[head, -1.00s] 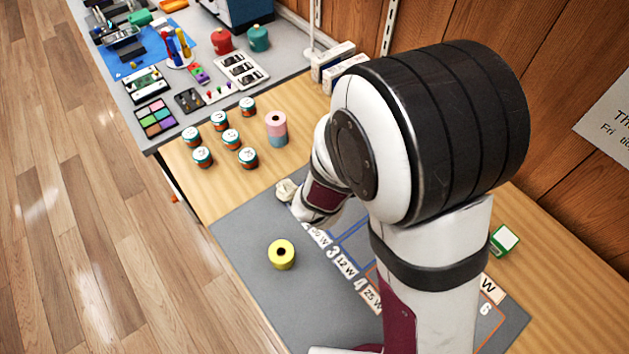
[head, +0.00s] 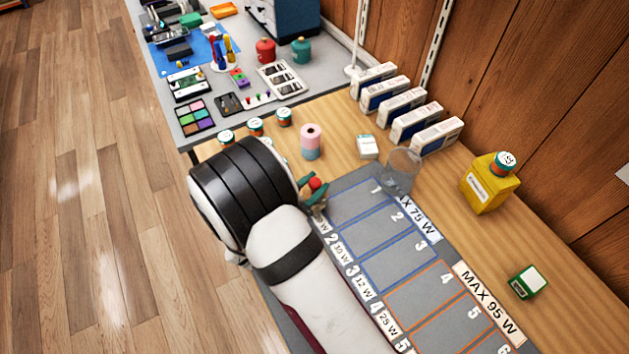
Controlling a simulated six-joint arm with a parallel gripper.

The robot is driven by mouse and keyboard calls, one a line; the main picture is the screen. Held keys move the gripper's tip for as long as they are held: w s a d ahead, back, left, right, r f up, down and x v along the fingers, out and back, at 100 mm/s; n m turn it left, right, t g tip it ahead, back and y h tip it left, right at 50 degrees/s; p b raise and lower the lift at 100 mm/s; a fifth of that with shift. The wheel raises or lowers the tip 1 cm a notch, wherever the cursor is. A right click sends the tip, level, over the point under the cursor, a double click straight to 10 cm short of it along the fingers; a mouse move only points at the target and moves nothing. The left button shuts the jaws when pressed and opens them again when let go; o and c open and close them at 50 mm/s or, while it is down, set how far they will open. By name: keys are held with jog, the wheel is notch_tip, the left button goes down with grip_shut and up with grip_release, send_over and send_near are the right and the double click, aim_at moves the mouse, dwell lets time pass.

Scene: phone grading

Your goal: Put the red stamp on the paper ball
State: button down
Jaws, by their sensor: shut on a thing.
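The red stamp (head: 316,183) shows as a small red knob at the left edge of the grey mat, just right of my arm's large black joint. My gripper (head: 308,184) is mostly hidden by my arm; its greenish fingertips are shut on the stamp. A pale, crumpled patch just below the stamp looks like the paper ball (head: 316,202), mostly hidden. I cannot tell whether the stamp touches it.
The grey mat (head: 356,187) has numbered blue and orange boxes. A clear cup (head: 401,172), a small white box (head: 367,147), a pink-and-blue roll (head: 311,142) and several tins (head: 255,126) stand beyond it. A yellow container (head: 490,183) and green block (head: 528,282) are at right.

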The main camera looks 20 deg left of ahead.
jog(key=c, duration=0.6)
grip_release()
